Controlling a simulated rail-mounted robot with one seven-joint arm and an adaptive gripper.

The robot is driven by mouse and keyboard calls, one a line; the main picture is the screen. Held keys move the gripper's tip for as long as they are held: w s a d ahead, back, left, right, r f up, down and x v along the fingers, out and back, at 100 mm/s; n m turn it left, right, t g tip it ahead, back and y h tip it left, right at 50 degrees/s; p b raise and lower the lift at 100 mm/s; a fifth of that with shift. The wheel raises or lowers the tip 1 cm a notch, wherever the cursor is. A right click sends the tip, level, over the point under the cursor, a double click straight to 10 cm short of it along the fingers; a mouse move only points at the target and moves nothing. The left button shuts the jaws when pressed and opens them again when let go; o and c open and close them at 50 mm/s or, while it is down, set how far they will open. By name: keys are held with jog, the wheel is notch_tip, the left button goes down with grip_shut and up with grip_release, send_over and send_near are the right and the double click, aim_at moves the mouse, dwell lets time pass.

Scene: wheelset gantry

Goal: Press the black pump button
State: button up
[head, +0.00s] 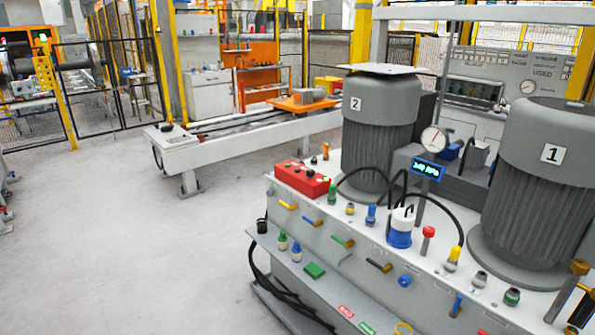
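A red control box (302,179) sits at the left end of the white bench top of the pump unit. Small dark buttons show on its top face, too small to tell apart clearly; one black button (310,172) stands toward its right side. A separate black knob (262,226) shows at the left end of the lower ledge. I cannot tell from labels which one is the pump button. My gripper is not in view.
A dial gauge (433,139), a blue display (428,169), black hoses and several coloured valves crowd the bench. The floor (130,240) at left is clear.

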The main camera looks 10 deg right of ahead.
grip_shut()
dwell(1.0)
